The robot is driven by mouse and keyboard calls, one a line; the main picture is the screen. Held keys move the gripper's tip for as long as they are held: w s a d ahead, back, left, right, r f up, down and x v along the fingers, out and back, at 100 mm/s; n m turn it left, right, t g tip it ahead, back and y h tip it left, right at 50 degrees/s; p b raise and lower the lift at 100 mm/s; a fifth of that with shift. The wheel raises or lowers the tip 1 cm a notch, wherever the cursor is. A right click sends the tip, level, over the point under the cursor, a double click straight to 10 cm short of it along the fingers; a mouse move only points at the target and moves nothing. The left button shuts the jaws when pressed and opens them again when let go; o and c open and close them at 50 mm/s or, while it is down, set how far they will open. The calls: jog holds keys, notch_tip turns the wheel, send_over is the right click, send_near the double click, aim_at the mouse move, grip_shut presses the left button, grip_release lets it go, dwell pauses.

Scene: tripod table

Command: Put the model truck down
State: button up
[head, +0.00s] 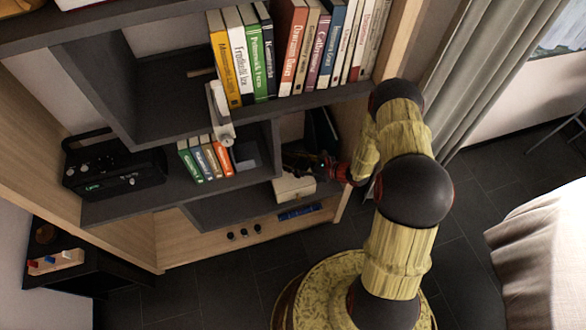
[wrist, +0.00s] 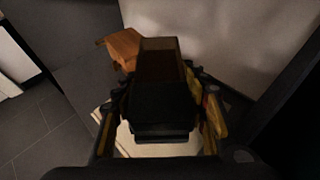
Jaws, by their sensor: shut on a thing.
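The model truck (wrist: 158,62) is in the wrist view, with a dark brown boxy body and an orange-brown part at its upper left. My gripper (wrist: 160,112) is shut on it, with a finger on each side. In the head view my gripper (head: 308,163) reaches into a lower shelf compartment from the right. The truck is too dark there to tell from the gripper. A cream box (head: 293,190) is just below the gripper in the head view. A pale surface (wrist: 150,147) shows under the truck in the wrist view; I cannot tell whether they touch.
A dark shelf board (head: 190,192) carries several small books (head: 205,160) and a black radio (head: 115,165) left of my gripper. A row of books (head: 300,50) stands above. A blue object (head: 300,212) and small black knobs (head: 244,233) are below. The wooden side panel is close right.

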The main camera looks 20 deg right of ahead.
aim_at(306, 169)
jog(key=shift+w+f+b, duration=0.15)
jog(key=shift+f+b, duration=0.45)
jog(key=shift+f, duration=1.05)
jog(key=shift+f, duration=0.15)
jog(key=o, duration=1.4)
jog(key=shift+s+d+r, duration=0.2)
jog(key=shift+s+r, duration=0.05)
jog(key=shift+r, duration=0.05)
jog(key=p+v, duration=0.4)
jog(key=v, duration=0.6)
jog(key=shift+r, duration=0.1)
jog(key=shift+s+d+r, duration=0.1)
jog(key=shift+s+d, duration=0.25)
jog(key=shift+s, duration=0.1)
